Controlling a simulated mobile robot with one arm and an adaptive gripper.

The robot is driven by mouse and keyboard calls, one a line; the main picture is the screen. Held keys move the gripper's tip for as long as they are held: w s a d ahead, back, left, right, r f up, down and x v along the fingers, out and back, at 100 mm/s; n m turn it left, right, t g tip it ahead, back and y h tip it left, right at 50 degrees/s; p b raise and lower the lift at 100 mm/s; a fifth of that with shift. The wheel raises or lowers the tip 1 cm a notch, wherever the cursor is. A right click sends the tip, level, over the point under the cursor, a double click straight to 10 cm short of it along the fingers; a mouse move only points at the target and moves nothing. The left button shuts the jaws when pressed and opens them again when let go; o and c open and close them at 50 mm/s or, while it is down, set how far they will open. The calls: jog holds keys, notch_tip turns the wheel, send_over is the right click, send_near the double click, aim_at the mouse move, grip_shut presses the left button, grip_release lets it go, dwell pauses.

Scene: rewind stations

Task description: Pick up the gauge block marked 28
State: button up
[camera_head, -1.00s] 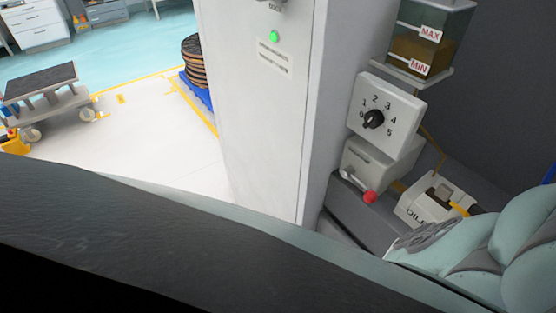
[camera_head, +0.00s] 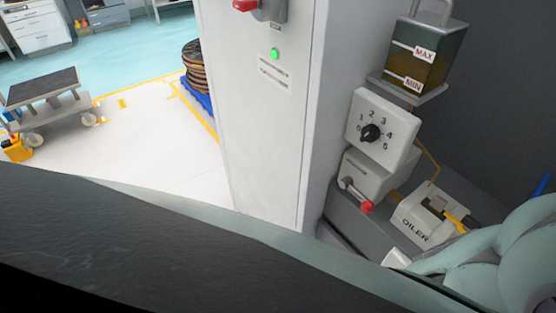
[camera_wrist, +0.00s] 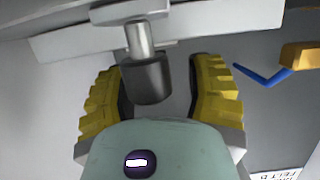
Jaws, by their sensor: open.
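No gauge block marked 28 can be made out in either view. My gripper (camera_wrist: 160,72) shows in the wrist view with its two yellow ribbed fingers spread apart. A dark grey cylinder (camera_wrist: 146,84) on a shiny metal rod shows in the gap between the fingers; I cannot tell how far beyond them it is. Nothing is visibly held. In the head view my arm covers the lower right corner, and the gripper does not show there.
In the head view, a white cabinet (camera_head: 255,130) stands mid-picture. Right of it are a dial box (camera_head: 393,146), an oil reservoir (camera_head: 415,62) and an oiler (camera_head: 412,222). A cart (camera_head: 45,95) stands left on open floor. The wrist view shows a blue bent piece (camera_wrist: 265,78).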

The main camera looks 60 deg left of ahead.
jog(key=shift+c, duration=0.2)
grip_shut()
dwell(0.4)
